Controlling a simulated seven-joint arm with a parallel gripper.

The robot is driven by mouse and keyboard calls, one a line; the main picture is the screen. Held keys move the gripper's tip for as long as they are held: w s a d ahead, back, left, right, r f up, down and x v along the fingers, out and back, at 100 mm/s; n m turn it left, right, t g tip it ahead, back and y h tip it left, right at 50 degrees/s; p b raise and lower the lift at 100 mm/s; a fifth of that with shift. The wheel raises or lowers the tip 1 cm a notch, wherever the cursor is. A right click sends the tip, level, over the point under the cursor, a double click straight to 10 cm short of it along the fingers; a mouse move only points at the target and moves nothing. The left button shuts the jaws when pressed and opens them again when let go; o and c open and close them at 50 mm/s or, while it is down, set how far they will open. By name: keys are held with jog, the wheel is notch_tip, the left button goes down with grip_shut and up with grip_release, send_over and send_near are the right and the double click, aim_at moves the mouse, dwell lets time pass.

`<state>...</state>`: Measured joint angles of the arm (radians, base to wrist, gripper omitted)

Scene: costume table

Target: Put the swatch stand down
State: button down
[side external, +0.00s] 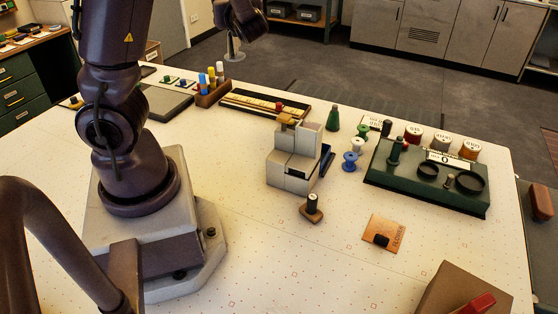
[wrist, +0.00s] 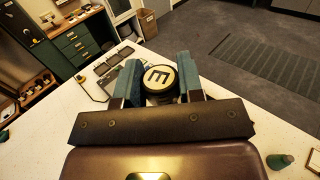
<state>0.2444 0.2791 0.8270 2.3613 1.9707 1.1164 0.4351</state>
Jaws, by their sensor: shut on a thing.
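My gripper (side external: 226,16) is at the top of the side view, beyond the table's far edge as seen there. In the wrist view its teal fingers close on both sides of the swatch stand (wrist: 159,77). That view shows only the stand's round black top, with a pale face and a dark letter on it. In the side view the stand (side external: 233,47) shows as a grey post with a round base, hanging roughly upright below the fingers. Its base appears clear of the tabletop (side external: 185,133).
A stepped grey block (side external: 293,165), a wooden rack of markers (side external: 211,93), a black tray (side external: 264,104) and a green cone (side external: 333,119) stand on the table. A green board (side external: 385,179) with black rings lies to the right. The front middle is mostly bare.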

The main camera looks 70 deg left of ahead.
notch_tip(320, 180, up, 4)
jog(key=shift+f, duration=0.1)
jog(key=s+d+f+n+g+h, duration=0.5)
jog(key=s+d+f+n+g, duration=0.35)
jog(key=g, duration=0.45)
jog(key=s+d+f+n+g+h, duration=0.2)
jog(key=d+n+g+h, duration=0.1)
jog(key=d+n+h, duration=0.3)
jog(key=s+d+f+n+g+h, duration=0.1)
jog(key=d+n+g+h, duration=0.1)
jog(key=d+n+h, duration=0.35)
jog(key=w+d+r+n+t+h, duration=0.2)
jog(key=d+r+n+t+h, duration=0.2)
jog(key=d+h, duration=0.3)
jog(key=w+d+r+n+t+h, duration=0.3)
jog(key=d+n+t+h, duration=0.15)
jog(key=d, duration=0.45)
jog(key=w+d+r+n+t+h, duration=0.2)
jog(key=d+r+n+t+h, duration=0.2)
jog(key=d+h, duration=0.35)
notch_tip(320, 180, down, 27)
jog(key=shift+w+d+g, duration=0.15)
jog(key=shift+g, duration=0.2)
jog(key=shift+f+m+y, duration=0.2)
jog(key=shift+m+y, duration=0.05)
